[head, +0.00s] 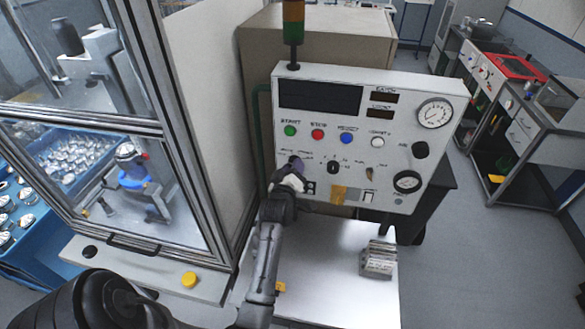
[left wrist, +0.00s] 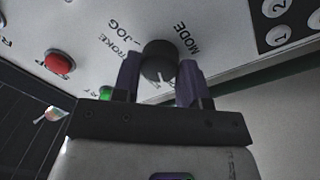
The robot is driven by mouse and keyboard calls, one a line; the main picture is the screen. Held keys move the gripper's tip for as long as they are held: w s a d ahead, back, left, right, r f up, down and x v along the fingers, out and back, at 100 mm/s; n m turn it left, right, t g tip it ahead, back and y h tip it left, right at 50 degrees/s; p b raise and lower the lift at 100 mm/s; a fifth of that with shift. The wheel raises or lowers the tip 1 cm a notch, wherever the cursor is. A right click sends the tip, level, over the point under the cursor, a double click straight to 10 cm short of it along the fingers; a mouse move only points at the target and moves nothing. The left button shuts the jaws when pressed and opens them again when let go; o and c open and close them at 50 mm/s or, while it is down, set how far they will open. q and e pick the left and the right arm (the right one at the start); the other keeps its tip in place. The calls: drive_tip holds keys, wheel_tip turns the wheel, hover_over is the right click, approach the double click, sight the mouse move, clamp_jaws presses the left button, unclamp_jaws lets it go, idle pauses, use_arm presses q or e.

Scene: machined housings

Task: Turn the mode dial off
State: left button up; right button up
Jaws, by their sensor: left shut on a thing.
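The mode dial (left wrist: 158,61) is a round black knob on the white control panel (head: 435,92), with the word MODE printed beside it. My left gripper (left wrist: 160,74) is shut on the dial, one purple finger on each side. A pale pointer mark shows on the dial, facing down toward the gripper's palm in the left wrist view. "JOG" and part of another label are readable beside it. In the head view my left gripper (head: 293,168) is at the panel's lower left and hides the dial. My right gripper is not in view.
Green (head: 290,131), red (head: 317,134), blue (head: 346,138) and white (head: 377,142) buttons sit above the dial. Another black knob (head: 333,167) is just right of my gripper. A metal block (head: 378,259) lies on the white table (head: 335,290) below. A glazed enclosure stands left.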

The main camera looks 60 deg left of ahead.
use_arm(q)
drive_tip(key=shift+n, duration=0.3)
idle(0.4)
drive_tip(key=o, duration=0.9)
